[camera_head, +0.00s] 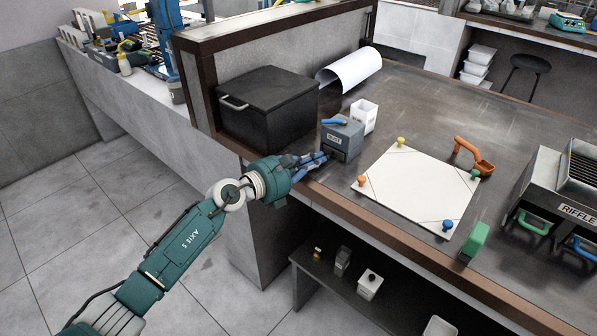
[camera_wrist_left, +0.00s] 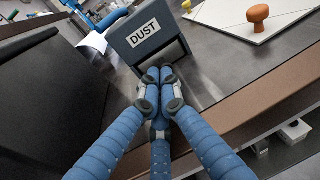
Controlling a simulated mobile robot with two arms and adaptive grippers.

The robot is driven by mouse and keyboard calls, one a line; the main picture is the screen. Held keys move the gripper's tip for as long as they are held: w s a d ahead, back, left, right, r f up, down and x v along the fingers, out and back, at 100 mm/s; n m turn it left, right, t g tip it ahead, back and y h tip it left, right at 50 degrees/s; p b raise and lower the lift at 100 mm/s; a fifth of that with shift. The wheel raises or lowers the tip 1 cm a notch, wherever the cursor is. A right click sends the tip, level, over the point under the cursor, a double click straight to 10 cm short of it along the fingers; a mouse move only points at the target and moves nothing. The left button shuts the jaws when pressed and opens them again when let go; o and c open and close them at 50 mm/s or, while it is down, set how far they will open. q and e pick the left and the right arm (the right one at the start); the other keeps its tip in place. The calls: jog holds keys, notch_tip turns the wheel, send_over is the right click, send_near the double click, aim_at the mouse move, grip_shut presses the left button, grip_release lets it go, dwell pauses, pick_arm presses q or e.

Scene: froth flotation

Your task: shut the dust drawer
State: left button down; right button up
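The dust box (camera_head: 342,136) is a small grey-blue box with a white DUST label and a blue handle on top. It stands near the table's left front edge. In the left wrist view the box (camera_wrist_left: 140,32) is straight ahead, with a recess below its label. My left gripper (camera_head: 322,157) is at the lower front of the box. In the left wrist view its blue fingers (camera_wrist_left: 159,76) are drawn together at that recess, with nothing visible between them. They hide part of the box's lower front, so I cannot tell how far the drawer stands out. My right gripper is not in view.
A black lidded box (camera_head: 268,108) stands left of the dust box. A white container (camera_head: 364,116) and a paper roll (camera_head: 350,70) are behind it. A white sheet (camera_head: 415,190) with coloured knobs lies to the right, near an orange scoop (camera_head: 474,155).

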pick_arm(q)
jog(key=v, duration=1.2)
jog(key=w+a+f+n+t+y, duration=0.1)
jog(key=a+f+n+y, duration=0.1)
jog(key=a+f+n, duration=0.4)
jog(key=a+f+n+t+y, duration=0.1)
jog(key=f+n+y, duration=0.1)
jog(key=f+n, duration=0.75)
jog(key=s+a+f+n+g+y, duration=0.1)
jog(key=s+a+f+n+y, duration=0.2)
jog(key=f, duration=0.5)
jog(key=s+a+f+n, duration=0.2)
jog(key=s+f+n, duration=0.15)
jog(key=f, duration=0.35)
jog(key=s+a+f+n+g+y, duration=0.1)
jog(key=s+a+f+n+y, duration=0.15)
jog(key=f+n, duration=0.4)
jog(key=s+a+f+n+g+y, duration=0.25)
jog(key=s+f+n+g, duration=0.35)
jog(key=s+f, duration=1.3)
jog(key=s+d+f+n+g, duration=0.1)
jog(key=s+f+n, duration=0.3)
jog(key=s, duration=1)
jog(key=s+d+f+n+g, duration=0.2)
jog(key=s+f+n+g, duration=0.1)
jog(key=s, duration=1.1)
jog(key=shift+s+f+n+g+h, duration=0.2)
jog(key=shift+f+n+g+h, duration=0.1)
jog(key=shift+f+n+g, duration=0.15)
